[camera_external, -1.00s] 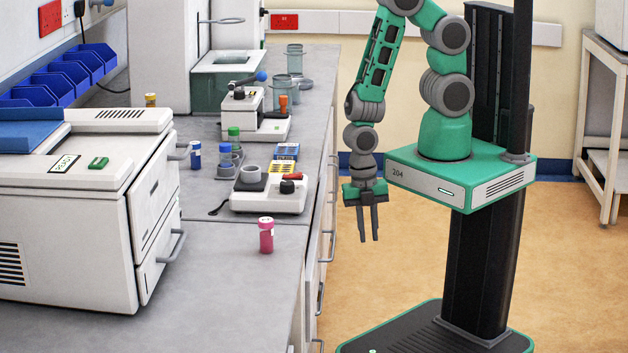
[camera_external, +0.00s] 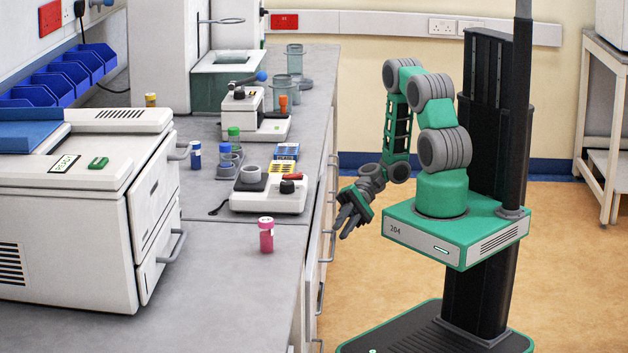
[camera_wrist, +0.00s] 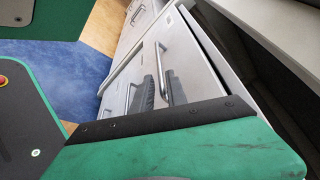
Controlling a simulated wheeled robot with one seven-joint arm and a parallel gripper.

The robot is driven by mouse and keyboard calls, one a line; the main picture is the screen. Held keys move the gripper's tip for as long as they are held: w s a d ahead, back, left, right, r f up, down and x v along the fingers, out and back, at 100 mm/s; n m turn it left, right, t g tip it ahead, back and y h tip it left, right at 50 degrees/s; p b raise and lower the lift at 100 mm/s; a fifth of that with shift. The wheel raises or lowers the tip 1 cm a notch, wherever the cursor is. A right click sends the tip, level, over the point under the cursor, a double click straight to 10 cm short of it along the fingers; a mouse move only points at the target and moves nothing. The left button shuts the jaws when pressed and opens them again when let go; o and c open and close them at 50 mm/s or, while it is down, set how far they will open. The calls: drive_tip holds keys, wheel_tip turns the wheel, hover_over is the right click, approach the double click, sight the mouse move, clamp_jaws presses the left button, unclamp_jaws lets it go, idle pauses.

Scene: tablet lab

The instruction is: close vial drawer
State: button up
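A pale grey drawer front (camera_external: 311,262) under the bench top stands a little out from the bench in the external view. In the wrist view a drawer front (camera_wrist: 193,68) with a metal bar handle (camera_wrist: 163,72) shows, with a dark gap along its right side. I cannot read any label that marks it as the vial drawer. My gripper (camera_external: 341,230) is tilted, pointing down and left, in front of the bench face near the handles. Its fingers look apart, with nothing between them. The drawer's inside is hidden.
The bench top (camera_external: 240,315) carries a pink-red vial (camera_external: 266,234) near its front edge, a white device (camera_external: 268,196) and a large white machine (camera_external: 75,215) at left. More drawer handles line the bench front. The floor (camera_external: 385,265) between bench and base is clear.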

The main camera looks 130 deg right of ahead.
sight(332, 239)
drive_tip(key=x, duration=0.7)
clamp_jaws()
idle(1.2)
